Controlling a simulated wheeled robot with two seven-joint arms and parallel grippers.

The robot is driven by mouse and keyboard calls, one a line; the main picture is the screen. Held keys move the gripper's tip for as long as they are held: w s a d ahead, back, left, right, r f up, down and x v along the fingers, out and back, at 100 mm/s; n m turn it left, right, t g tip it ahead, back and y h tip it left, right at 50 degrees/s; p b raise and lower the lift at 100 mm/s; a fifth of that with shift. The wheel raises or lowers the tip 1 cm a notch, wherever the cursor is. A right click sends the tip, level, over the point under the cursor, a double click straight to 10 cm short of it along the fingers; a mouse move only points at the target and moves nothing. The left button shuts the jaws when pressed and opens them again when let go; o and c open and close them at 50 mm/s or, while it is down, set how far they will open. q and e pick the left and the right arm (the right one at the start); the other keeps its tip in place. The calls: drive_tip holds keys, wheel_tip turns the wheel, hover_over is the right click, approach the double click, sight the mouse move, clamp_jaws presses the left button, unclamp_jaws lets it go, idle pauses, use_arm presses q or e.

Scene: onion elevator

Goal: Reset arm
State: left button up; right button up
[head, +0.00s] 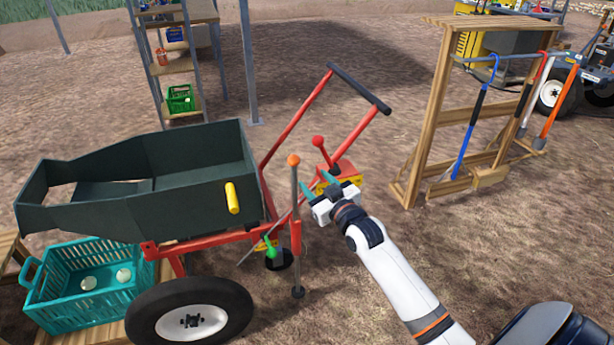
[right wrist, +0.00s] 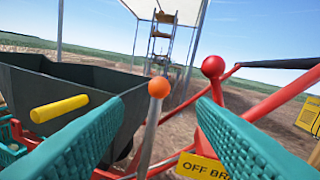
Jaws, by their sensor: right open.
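My right gripper (head: 319,184) reaches in from the lower right on its white arm. Its two teal fingers are spread, with nothing between them in the head view. It is beside a red ball-topped lever (head: 318,142) and a post with an orange knob (head: 294,160). In the right wrist view, the orange knob (right wrist: 159,87) shows between the fingers and the red ball (right wrist: 213,67) above the right finger. Contact with either is not visible. A yellow sign (right wrist: 203,166), partly covered by the finger, reads "OFF BR". My left gripper is not in view.
A dark green hopper (head: 200,160) with a yellow handle (head: 232,198) sits on a red wheeled frame. A teal crate (head: 85,295) holds pale round things at lower left. A wooden tool rack (head: 430,140) stands at right. Bare ground lies between cart and rack.

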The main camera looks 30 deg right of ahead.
drive_tip(key=s+a+f+g+p, duration=0.1)
drive_tip(key=s+f+g+p, duration=0.1)
drive_tip(key=f, duration=0.7)
drive_tip(key=s+a+f+g+p, duration=0.1)
drive_tip(key=s+f+g+p, duration=0.15)
drive_tip(key=f, duration=0.55)
drive_tip(key=s+a+f+g+p, duration=0.3)
drive_tip(key=s+f+g, duration=0.2)
drive_tip(key=s+f, duration=0.85)
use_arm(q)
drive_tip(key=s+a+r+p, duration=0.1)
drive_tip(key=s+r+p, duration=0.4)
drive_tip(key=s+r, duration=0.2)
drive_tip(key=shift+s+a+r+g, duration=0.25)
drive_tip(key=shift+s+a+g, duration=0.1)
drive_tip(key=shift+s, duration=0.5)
use_arm(e)
drive_tip(key=s+a+f+g, duration=0.2)
drive_tip(key=s+f, duration=0.2)
drive_tip(key=s, duration=0.7)
drive_tip(key=s+a+f+g, duration=0.3)
drive_tip(key=s+f, duration=0.1)
drive_tip(key=s, duration=0.7)
drive_tip(key=s+a+f+g, duration=0.2)
drive_tip(key=s+f, duration=0.3)
drive_tip(key=s, duration=0.5)
drive_tip(key=shift+s+a+n+y, duration=0.3)
drive_tip(key=shift+s+a, duration=0.1)
drive_tip(key=shift+a, duration=0.35)
